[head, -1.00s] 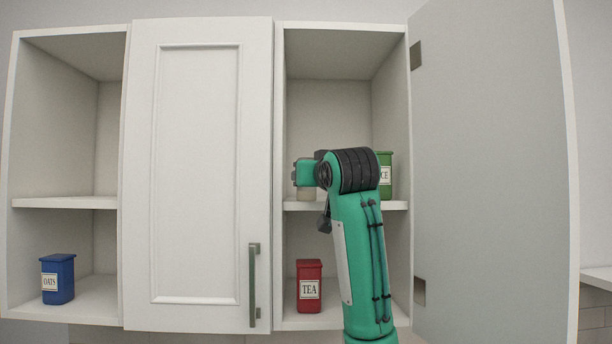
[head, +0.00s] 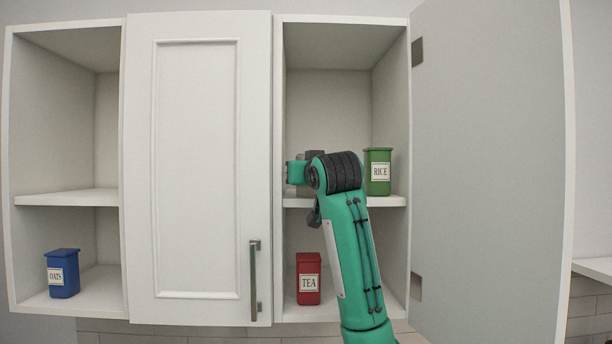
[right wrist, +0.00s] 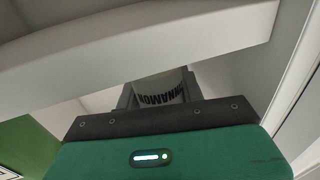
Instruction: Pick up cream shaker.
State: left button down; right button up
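The cream shaker (right wrist: 160,87), with a dark label that reads as CINNAMON upside down, shows in the right wrist view between the two dark fingers of my right gripper (right wrist: 160,100). The fingers flank it with no clear gap, but I cannot tell whether they press on it. In the head view my right arm's green wrist covers most of this spot, at the left part of the right cabinet's middle shelf (head: 385,201). My left gripper is not in view.
A green RICE tin (head: 378,171) stands to the right on the same shelf. A red TEA tin (head: 308,279) stands on the shelf below. A blue OATS tin (head: 63,274) is in the left cabinet. The closed door (head: 197,170) is left; an open door (head: 490,170) is right.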

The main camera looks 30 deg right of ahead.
dwell(0.3)
jog(key=shift+r+b, duration=0.85)
jog(key=shift+r, duration=0.15)
jog(key=shift+s+a+r+b, duration=0.1)
jog(key=shift+s+r+b, duration=0.25)
jog(key=shift+r+b, duration=0.3)
jog(key=b+v, duration=0.7)
jog(key=v, duration=1)
jog(key=shift+s+a+r, duration=0.1)
jog(key=shift+s+r, duration=0.05)
jog(key=shift+r, duration=0.05)
